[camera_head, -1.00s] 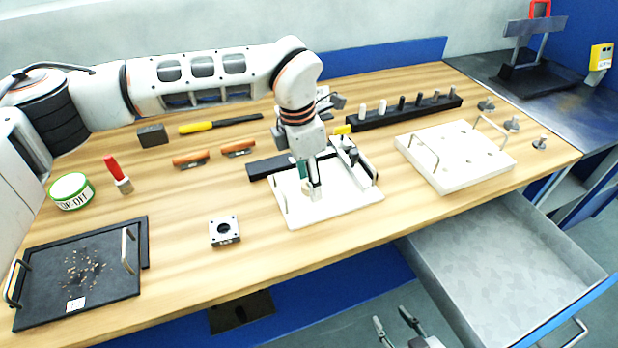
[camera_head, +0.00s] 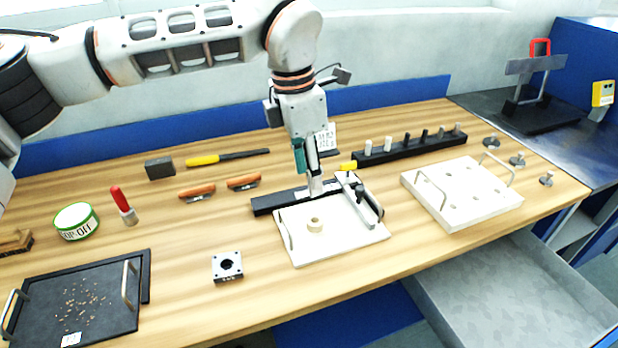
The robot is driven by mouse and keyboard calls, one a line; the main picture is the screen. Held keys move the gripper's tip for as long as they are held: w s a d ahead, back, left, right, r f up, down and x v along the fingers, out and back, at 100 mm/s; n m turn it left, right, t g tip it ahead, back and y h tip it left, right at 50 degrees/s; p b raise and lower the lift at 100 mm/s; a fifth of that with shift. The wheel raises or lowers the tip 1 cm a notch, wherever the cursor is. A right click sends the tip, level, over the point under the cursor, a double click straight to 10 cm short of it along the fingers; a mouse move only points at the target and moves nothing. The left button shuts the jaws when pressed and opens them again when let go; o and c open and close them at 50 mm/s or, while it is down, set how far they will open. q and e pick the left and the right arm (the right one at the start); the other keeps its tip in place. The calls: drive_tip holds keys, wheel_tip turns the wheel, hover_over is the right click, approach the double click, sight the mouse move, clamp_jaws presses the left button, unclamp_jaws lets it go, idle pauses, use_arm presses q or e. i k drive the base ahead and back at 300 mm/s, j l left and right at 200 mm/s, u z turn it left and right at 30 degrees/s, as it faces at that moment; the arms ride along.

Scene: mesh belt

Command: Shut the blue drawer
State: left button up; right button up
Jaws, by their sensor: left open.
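The drawer (camera_head: 515,290) stands pulled out below the right part of the bench. Its grey inside looks empty, and its blue front is almost wholly cut off at the lower right corner. My left gripper (camera_head: 309,172) is open and empty, above the far edge of a white board (camera_head: 335,243) on the bench, well away from the drawer. A small beige ring (camera_head: 314,225) lies on that board, apart from the fingers. My right gripper is out of view.
A white holed tray with handles (camera_head: 462,195) sits near the bench edge above the drawer. A black peg rack (camera_head: 412,149) stands behind it. A black tray (camera_head: 75,305), a square bearing block (camera_head: 227,266) and several hand tools lie to the left.

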sight(512, 290)
drive_tip(key=k, duration=1)
